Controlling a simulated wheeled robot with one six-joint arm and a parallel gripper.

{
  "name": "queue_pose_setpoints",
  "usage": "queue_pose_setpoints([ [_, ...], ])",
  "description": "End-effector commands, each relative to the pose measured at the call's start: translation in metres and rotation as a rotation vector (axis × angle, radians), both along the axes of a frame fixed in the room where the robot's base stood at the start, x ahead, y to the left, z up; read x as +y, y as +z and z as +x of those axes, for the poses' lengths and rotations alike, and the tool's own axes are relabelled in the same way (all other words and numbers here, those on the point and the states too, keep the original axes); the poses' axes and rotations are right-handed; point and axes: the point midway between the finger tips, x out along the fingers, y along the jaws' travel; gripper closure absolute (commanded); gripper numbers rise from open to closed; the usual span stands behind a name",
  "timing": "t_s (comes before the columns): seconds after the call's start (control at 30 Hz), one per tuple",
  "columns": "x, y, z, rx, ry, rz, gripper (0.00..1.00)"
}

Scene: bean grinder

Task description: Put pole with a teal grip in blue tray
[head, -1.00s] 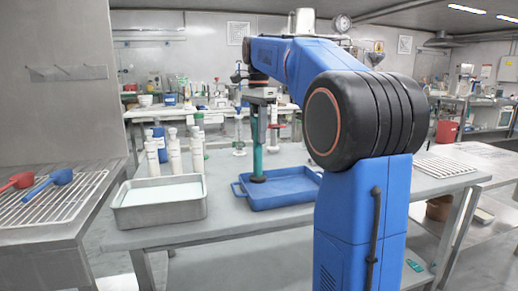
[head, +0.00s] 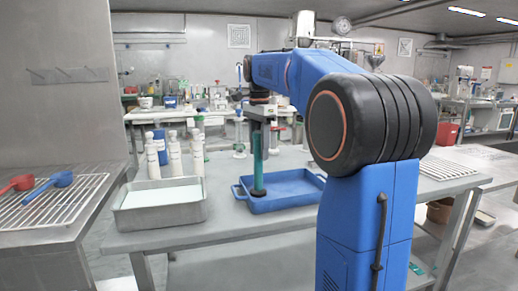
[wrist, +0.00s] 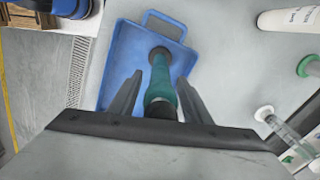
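The pole with a teal grip (head: 257,172) stands upright inside the blue tray (head: 285,206), near its left side. Its lower end appears to meet the tray floor. In the wrist view the teal grip (wrist: 160,86) runs down to a dark round end over the blue tray (wrist: 122,50). My gripper (wrist: 160,76) points down with one finger on each side of the grip. Narrow gaps show between the fingers and the grip, so it looks open around the pole. In the head view my gripper (head: 262,140) is at the pole's upper part, and its fingers are hard to make out.
A metal pan (head: 160,208) stands left of the blue tray, with white bottles (head: 174,154) behind it. A rack with a red scoop (head: 18,183) and a blue scoop (head: 62,178) is at far left.

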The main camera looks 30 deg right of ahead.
Motion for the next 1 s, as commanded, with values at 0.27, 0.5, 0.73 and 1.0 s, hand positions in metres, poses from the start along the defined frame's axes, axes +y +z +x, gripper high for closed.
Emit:
queue_pose_setpoints([
  [0.27, 0.0, 0.007, 0.0, 0.0, 0.0, 0.0, 0.56],
  [0.5, 0.0, 0.045, 0.001, -0.003, 0.0, -0.001, 0.56],
  [0.73, 0.0, 0.089, 0.001, -0.003, 0.0, -0.001, 0.56],
  [1.0, 0.0, 0.118, 0.0, 0.0, 0.0, 0.0, 0.56],
])
